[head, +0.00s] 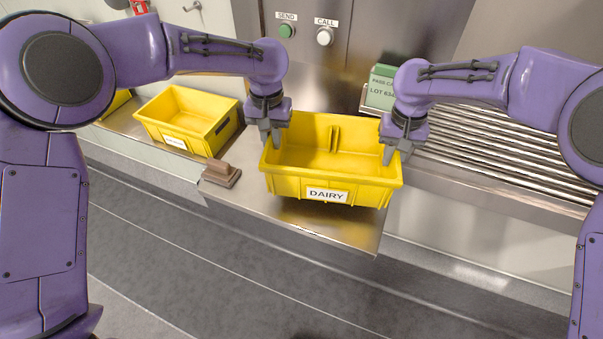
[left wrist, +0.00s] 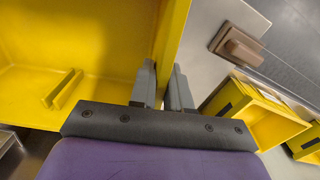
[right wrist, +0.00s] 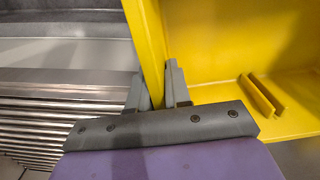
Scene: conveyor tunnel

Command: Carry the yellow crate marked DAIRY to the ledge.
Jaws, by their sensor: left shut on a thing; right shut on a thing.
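The yellow crate marked DAIRY (head: 290,187) is in the middle of the head view, upright, open-topped and empty, with its white label facing me. It is over the metal ledge surface (head: 340,228); I cannot tell whether it touches it. My left gripper (head: 276,140) is shut on the crate's left wall, one finger on each side, as the left wrist view (left wrist: 165,88) also shows. My right gripper (head: 392,150) is shut on the right wall in the same way, and the right wrist view (right wrist: 158,85) shows this too.
A second yellow crate (head: 160,128) with a label stands to the left, with part of another beyond it. A brown block (head: 221,173) lies between the crates. SEND (head: 286,31) and CALL (head: 324,37) buttons are behind.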

